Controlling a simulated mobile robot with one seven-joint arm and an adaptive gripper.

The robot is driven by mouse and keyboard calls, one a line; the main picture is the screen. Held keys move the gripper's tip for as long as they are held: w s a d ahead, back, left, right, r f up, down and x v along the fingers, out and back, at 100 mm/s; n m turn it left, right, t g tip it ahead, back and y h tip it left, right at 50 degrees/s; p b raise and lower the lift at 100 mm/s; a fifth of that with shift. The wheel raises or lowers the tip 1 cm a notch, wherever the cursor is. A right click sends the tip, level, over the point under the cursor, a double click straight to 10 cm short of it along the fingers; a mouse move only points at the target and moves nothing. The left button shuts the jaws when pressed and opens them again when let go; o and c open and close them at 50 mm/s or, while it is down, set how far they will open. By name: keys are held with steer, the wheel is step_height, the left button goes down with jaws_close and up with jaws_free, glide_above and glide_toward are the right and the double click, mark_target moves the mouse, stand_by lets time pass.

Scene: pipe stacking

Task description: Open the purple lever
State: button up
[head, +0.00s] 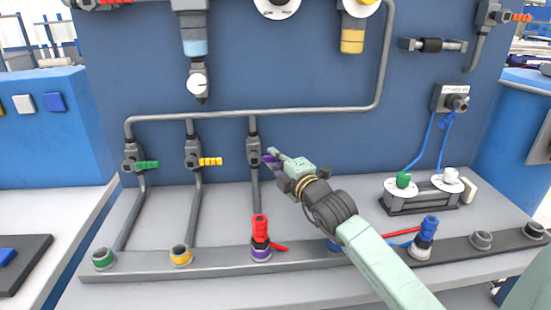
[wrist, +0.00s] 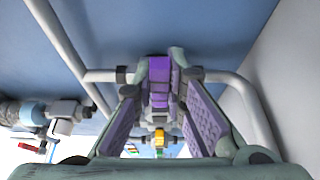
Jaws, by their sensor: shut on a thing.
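The purple lever (head: 268,159) sits on a grey valve (head: 254,152) on a vertical pipe of the blue panel, to the right of the yellow and green levers. It points to the right in the head view, and my gripper partly hides it. My gripper (head: 272,155) reaches it from the right.
The green lever (head: 147,165) and yellow lever (head: 211,161) are on neighbouring valves to the left. A red connector (head: 260,230) stands on the rail below the purple valve. A grey horizontal pipe (head: 290,112) runs above. Blue hoses hang at the right.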

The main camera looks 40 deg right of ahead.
jaws_close()
